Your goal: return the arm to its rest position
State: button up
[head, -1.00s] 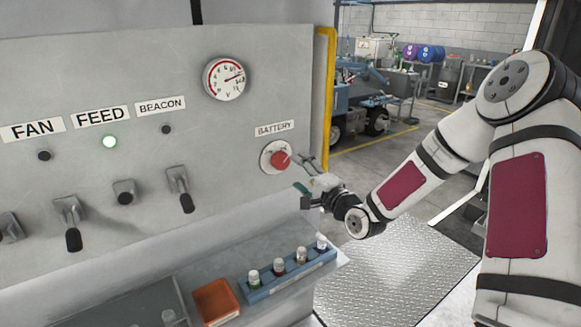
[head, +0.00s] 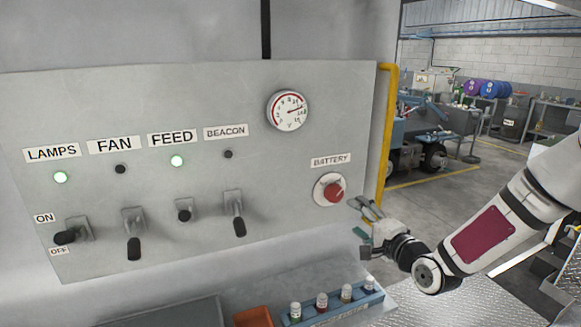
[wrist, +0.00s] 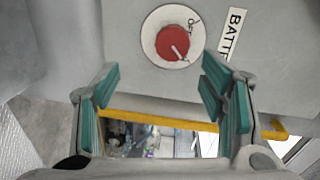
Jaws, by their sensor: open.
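My gripper (head: 362,228) is at the right of the head view, just right of and below the red battery knob (head: 334,191). It is open and empty, and apart from the knob. In the wrist view my gripper (wrist: 165,100) shows its two green-padded fingers spread wide. The red knob (wrist: 172,43) shows beyond them on its pale round plate. My arm reaches in from the right side of the head view, bent at the elbow.
The grey panel (head: 290,215) carries several levers, a gauge (head: 288,110) and lit LAMPS and FEED lights. A yellow post (head: 388,140) edges the panel. A blue rack (head: 340,312) of small bottles sits on the ledge below.

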jog(key=s+r+n+g+h, duration=0.4)
jog(key=s+r+n, duration=0.1)
jog(key=s, duration=0.3)
jog(key=s+r+n+g+h, duration=0.3)
jog(key=s+r+n, duration=0.2)
jog(key=s, duration=0.4)
jog(key=s+a+r+n+g, duration=0.1)
jog(key=s+r, duration=0.1)
jog(key=s, duration=0.7)
jog(key=s+a+r+n+g+y, duration=0.1)
jog(key=s+a+n+g, duration=0.1)
jog(key=s, duration=0.7)
jog(key=shift+s+a+r+y, duration=0.25)
jog(key=shift+s+r+y, duration=0.05)
jog(key=shift+s+r, duration=0.05)
